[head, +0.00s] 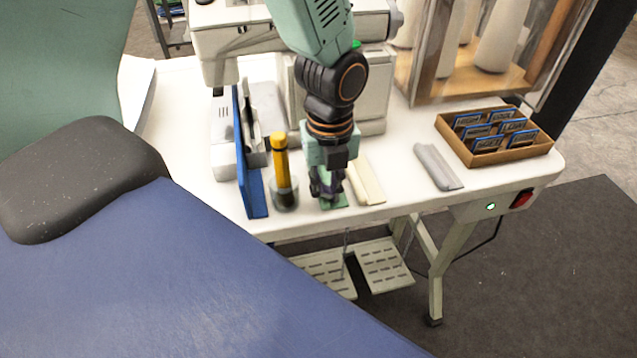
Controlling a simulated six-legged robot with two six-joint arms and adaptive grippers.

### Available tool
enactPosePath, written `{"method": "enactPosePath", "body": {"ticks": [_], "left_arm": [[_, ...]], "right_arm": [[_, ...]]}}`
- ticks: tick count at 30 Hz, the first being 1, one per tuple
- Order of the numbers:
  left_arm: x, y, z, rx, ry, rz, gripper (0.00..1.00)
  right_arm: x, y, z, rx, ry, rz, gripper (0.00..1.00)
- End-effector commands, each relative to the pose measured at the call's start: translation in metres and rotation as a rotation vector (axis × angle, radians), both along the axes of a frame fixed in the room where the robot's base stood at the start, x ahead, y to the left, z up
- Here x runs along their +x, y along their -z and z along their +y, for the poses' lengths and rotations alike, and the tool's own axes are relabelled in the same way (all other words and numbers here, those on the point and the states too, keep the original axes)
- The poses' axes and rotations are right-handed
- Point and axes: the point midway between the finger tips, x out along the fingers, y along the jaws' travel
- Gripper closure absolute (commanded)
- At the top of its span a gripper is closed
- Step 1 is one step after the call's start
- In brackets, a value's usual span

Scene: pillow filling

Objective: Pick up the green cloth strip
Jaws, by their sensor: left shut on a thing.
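The green cloth strip (335,201) lies on the white sewing table near its front edge, with only its near end showing. My left gripper (327,196) points straight down over it, its fingertips at the strip. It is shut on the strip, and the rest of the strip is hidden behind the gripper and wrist. My right gripper is not in view.
A cream strip (367,182) lies just right of the gripper, and a grey strip (438,166) farther right. A yellow-topped cylinder (281,162) and a blue upright panel (250,175) stand close on the left. A cardboard box (482,157) holds several blue-edged packets.

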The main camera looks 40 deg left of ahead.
Motion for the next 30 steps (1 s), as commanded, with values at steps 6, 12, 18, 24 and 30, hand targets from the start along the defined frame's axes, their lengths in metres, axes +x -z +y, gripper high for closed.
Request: {"method": "enactPosePath", "body": {"ticks": [6, 12, 18, 24, 30], "left_arm": [[-0.004, 0.002, 0.000, 0.001, 0.002, 0.012, 1.00], [-0.002, -0.010, 0.000, 0.001, 0.002, 0.007, 1.00], [-0.001, -0.047, 0.000, 0.001, 0.000, 0.001, 1.00], [0.000, -0.099, 0.000, 0.001, 0.000, -0.001, 1.00], [0.000, -0.141, 0.000, 0.001, 0.000, -0.001, 1.00]], "right_arm": [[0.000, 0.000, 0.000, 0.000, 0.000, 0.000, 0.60], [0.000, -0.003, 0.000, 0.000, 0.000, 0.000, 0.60], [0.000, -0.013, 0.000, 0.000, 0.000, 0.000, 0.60], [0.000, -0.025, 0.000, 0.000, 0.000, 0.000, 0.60], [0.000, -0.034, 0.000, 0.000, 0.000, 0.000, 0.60]]}}
